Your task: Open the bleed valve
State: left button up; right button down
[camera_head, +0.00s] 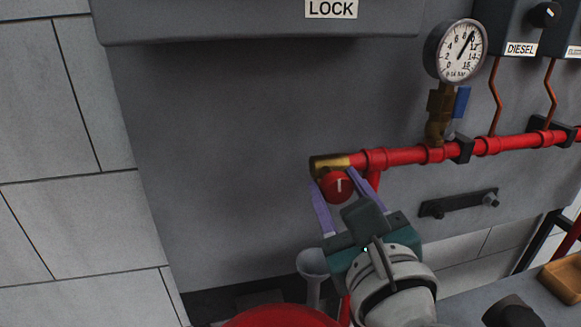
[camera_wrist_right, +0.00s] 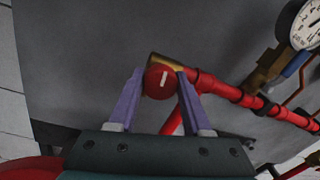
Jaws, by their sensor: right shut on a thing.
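The bleed valve's round red knob (camera_head: 337,187) with a white line on its face sits below the brass end fitting (camera_head: 330,164) of the red pipe. My right gripper (camera_head: 342,186) has its two purple fingers on either side of the knob and is shut on it. In the right wrist view the knob (camera_wrist_right: 160,81) is between the fingertips (camera_wrist_right: 161,82), its white line slightly tilted from upright. My left gripper is not in view.
A red pipe (camera_head: 405,155) runs right along the grey panel, with a pressure gauge (camera_head: 461,50) above it. A black bracket (camera_head: 459,203) is at right. A funnel (camera_head: 313,263) and a large red round thing (camera_head: 280,317) are below, near my right wrist.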

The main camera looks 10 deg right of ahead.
jog(key=n, duration=0.3)
jog(key=shift+n, duration=0.3)
jog(key=n, duration=0.3)
jog(key=shift+n, duration=0.4)
jog(key=n, duration=0.3)
jog(key=n+y, duration=0.1)
jog(key=n, duration=0.2)
jog(key=shift+r+n+t, duration=0.15)
jog(key=shift+n+t, duration=0.15)
jog(key=shift+n, duration=0.1)
jog(key=n+p, duration=0.1)
jog(key=n, duration=0.3)
jog(key=n+y+p, duration=0.1)
jog(key=n, duration=0.3)
jog(key=shift+r+n, duration=0.1)
jog(key=shift+n, duration=0.3)
jog(key=n+p, duration=0.1)
jog(key=n, duration=0.3)
jog(key=shift+n, duration=0.3)
jog(key=shift+n+y+p, duration=0.3)
jog(key=shift+n+p, duration=0.05)
jog(key=shift+n, duration=1.15)
